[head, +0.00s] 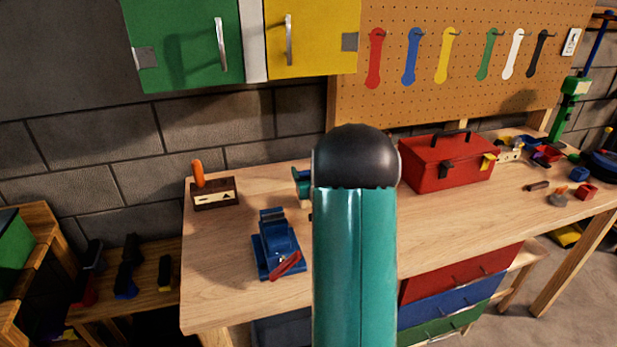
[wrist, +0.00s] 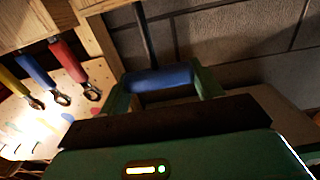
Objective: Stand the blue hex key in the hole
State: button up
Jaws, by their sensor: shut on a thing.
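In the wrist view, my gripper (wrist: 162,84) is shut on the blue hex key (wrist: 158,76). Its blue part lies sideways between the two green fingers. A thin dark rod (wrist: 146,36) runs from it toward the top of the picture. In the head view, my teal arm hides most of my gripper and the key. A dark wooden block (head: 223,186) with a pale plate sits at the bench's back left, with an orange handle (head: 198,174) upright at it. I cannot make out a hole in either view.
A blue vise (head: 277,245) with a red handle stands on the workbench (head: 215,273). A red toolbox (head: 447,164) is at the back right. Coloured wrenches hang on the pegboard (head: 470,95). The left front of the bench is clear.

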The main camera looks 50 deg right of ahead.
notch_tip(320, 180, up, 14)
jog(key=shift+r, duration=0.2)
dwell(0.9)
